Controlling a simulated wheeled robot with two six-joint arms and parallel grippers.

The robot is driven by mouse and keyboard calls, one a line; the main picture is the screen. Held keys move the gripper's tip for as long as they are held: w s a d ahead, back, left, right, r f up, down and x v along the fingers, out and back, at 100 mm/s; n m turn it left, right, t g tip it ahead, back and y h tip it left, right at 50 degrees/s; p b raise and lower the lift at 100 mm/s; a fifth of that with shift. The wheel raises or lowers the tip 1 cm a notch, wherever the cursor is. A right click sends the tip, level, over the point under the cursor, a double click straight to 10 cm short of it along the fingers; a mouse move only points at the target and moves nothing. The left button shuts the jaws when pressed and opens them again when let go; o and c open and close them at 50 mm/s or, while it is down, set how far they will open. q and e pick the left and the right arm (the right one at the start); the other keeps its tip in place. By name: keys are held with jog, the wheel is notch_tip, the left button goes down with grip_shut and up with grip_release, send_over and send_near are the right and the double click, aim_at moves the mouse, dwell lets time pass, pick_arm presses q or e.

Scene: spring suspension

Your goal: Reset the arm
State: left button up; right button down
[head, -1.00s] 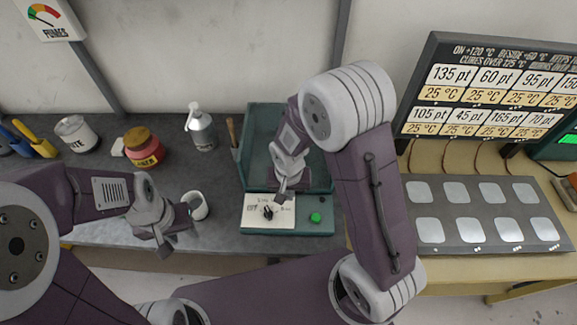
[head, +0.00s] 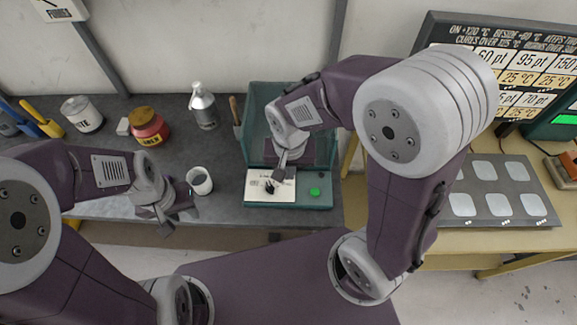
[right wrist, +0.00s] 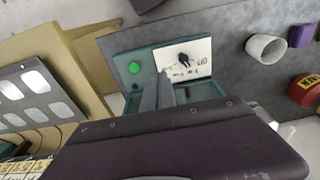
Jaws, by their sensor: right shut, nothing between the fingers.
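My right gripper (head: 281,176) is shut and empty, above the front part of a teal machine (head: 325,203).
Behind the cup stand a grey bottle (head: 204,108), a red jar (head: 148,128) and a white tin (head: 82,114). At right, a yellow table (head: 440,242) bears a grey plate with light pads (head: 497,204) and a temperature board (head: 520,60). Bare bench lies between cup and machine.

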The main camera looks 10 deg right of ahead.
jog(key=s+d+f+n+b, duration=0.3)
jog(key=d+f+b, duration=0.2)
jog(key=d+f, duration=0.2)
jog(key=shift+s+d+f, duration=0.3)
jog(key=shift+s+d, duration=0.05)
